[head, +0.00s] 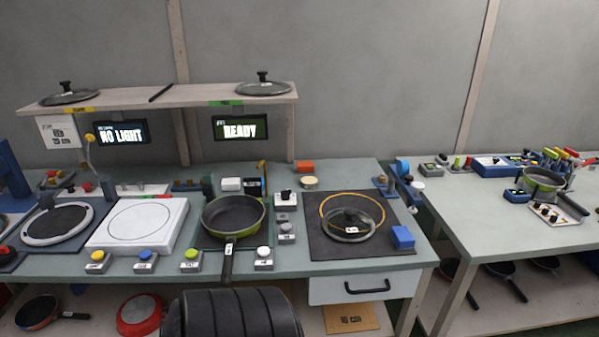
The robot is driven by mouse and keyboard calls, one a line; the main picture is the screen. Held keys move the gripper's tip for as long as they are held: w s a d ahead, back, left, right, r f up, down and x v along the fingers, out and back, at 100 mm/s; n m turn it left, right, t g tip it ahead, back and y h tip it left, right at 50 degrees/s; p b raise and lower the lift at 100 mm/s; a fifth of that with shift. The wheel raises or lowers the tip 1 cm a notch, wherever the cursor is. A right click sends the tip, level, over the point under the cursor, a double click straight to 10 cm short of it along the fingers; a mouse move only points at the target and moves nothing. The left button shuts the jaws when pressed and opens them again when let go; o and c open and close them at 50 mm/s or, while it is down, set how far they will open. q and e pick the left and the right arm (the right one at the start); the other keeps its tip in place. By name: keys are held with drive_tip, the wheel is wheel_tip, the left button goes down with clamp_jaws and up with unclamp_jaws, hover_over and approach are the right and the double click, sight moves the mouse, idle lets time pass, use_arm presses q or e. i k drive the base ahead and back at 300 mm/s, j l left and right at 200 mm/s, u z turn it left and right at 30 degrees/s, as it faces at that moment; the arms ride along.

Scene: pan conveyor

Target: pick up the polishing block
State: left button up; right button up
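No label marks which object is the polishing block. A blue block (403,237) lies at the right front corner of the dark mat (325,247), beside a glass lid (348,226). An orange block (305,167) lies at the back of the same workbench, behind a small round yellowish pad (309,182).
A green frying pan (234,214) stands on the workbench (285,271), its handle pointing to the front. Push buttons (191,257) line the front edge. A shelf (190,98) with lids stands behind. A second table (480,222) on the right holds tools and a pot.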

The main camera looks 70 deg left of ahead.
sight(402, 238)
drive_tip(key=u, duration=1.95)
drive_tip(key=i+j, duration=0.15)
drive_tip(key=j+z, duration=0.05)
drive_tip(key=j, duration=0.05)
